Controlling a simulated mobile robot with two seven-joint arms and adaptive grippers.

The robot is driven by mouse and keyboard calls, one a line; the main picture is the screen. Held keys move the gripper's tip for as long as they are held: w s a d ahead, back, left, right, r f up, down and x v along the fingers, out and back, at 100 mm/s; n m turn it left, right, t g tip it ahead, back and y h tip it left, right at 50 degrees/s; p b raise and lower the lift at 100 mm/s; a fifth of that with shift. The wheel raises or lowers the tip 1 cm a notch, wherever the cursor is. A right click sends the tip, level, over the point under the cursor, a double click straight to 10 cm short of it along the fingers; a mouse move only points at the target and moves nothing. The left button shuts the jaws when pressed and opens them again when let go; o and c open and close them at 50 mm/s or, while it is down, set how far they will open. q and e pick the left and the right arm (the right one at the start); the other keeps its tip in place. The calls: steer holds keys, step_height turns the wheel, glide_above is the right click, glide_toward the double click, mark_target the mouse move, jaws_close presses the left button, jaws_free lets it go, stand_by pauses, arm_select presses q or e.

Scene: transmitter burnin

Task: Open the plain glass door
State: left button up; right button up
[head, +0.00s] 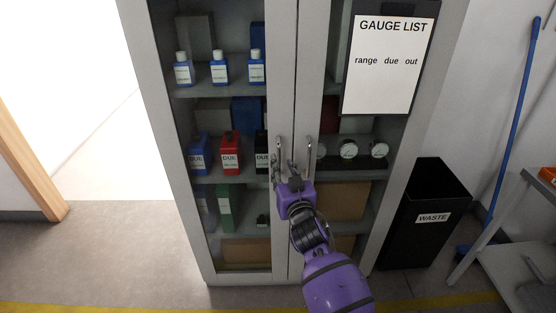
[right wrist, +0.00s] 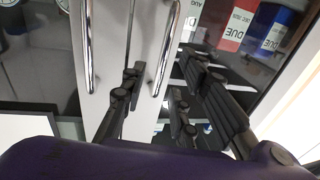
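The plain glass door (head: 232,105) is the left door of a grey cabinet and looks closed. Its upright metal handle (head: 278,150) is near the middle seam; it also shows in the right wrist view (right wrist: 169,45). The right door's handle (head: 308,150) stands beside it, and that door carries a gauge list sheet (head: 388,85). My right gripper (head: 283,168) is at the lower part of the plain door's handle. In the right wrist view its fingers (right wrist: 168,98) are apart, with the handle between them in the picture; contact is unclear. My left gripper is out of view.
Behind the glass are shelves with blue bottles (head: 220,68), a red box (head: 230,152) and gauges (head: 379,149). A black waste bin (head: 425,215) and a grey cart (head: 515,245) stand right. The floor (head: 130,255) left of the cabinet is clear.

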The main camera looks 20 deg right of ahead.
mark_target(279, 161)
steer(key=w, duration=0.4)
steer(key=shift+f, duration=0.15)
steer(key=shift+w+d, duration=0.1)
steer(key=shift+w, duration=0.25)
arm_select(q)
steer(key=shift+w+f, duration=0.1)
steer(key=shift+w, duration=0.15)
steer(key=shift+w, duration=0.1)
arm_select(e)
steer(key=shift+c, duration=0.5)
steer(key=c, duration=0.6)
jaws_close()
